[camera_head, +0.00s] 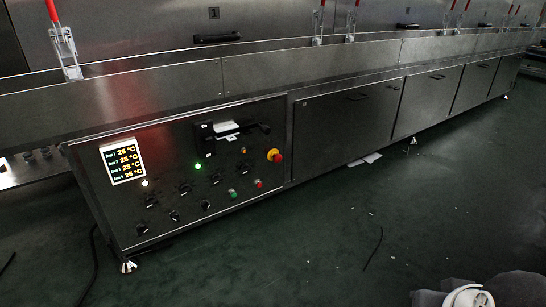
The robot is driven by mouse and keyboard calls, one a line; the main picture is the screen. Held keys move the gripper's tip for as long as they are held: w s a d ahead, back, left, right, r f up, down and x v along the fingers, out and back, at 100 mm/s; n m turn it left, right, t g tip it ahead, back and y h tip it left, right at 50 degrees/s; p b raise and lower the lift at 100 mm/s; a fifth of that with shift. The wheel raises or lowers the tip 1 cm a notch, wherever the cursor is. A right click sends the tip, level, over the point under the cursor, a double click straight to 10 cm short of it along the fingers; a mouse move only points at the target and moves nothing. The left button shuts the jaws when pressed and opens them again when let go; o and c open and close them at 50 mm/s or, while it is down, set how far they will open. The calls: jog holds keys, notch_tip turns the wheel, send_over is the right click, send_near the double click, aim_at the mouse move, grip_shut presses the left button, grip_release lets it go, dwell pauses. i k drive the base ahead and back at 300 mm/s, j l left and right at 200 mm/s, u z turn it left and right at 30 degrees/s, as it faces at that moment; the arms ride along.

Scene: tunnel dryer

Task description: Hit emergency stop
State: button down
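The emergency stop (275,156) is a red mushroom button on a yellow base, at the right side of the dryer's dark control panel (190,215). It stands out from the panel face. Nothing covers it. My gripper is not in view. A grey and white rounded part of my own body (470,296) shows at the bottom right, well apart from the button.
The panel also has a temperature display (123,160), a black handle (245,130), green (233,194) and red (259,184) small buttons and several knobs. The dark green floor (380,230) before the dryer is mostly open, with paper scraps and a thin cable (374,248).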

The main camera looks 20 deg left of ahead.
aim_at(278, 158)
jog(key=i+j+u, duration=0.35)
jog(key=j+u, duration=0.15)
jog(key=i+j+u, duration=0.35)
jog(key=u, duration=0.15)
jog(key=i, duration=0.05)
